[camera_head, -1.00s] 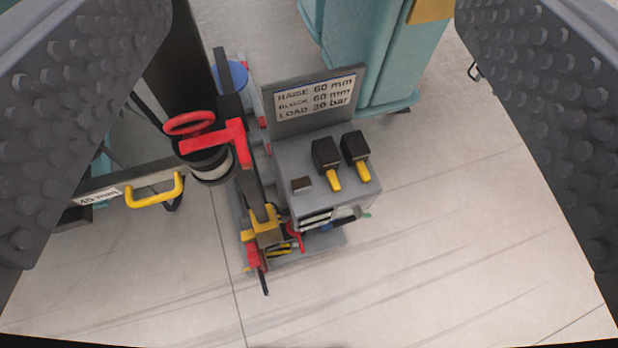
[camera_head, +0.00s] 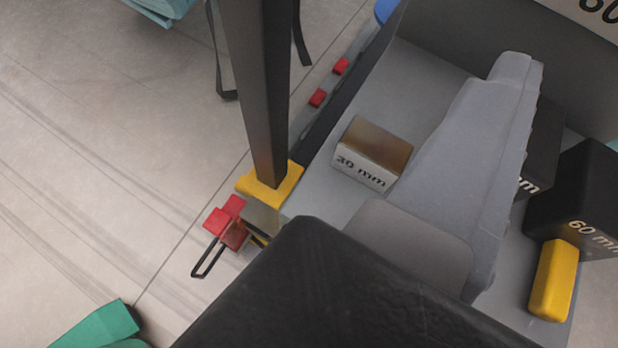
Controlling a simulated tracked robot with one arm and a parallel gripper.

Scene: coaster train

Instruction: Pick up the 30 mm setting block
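The 30 mm setting block (camera_head: 374,155) is a small block with a brownish, metallic-looking top and a pale front face marked "30 mm". It sits on the grey tray top (camera_head: 335,205), left of my gripper (camera_head: 512,80). One grey finger shows, reaching up and right over the tray, with its bumpy edge on the right. The finger is beside the 30 mm block in the picture, and no grip on it shows. The other finger cannot be made out, so the opening is unclear.
A black 60 mm block (camera_head: 583,190) with a yellow handle (camera_head: 553,280) stands at the right. Another black block (camera_head: 541,150) is partly hidden behind my finger. A dark upright post (camera_head: 258,90) with a yellow collar (camera_head: 270,190) stands left of the tray. Floor at the left is mostly clear.

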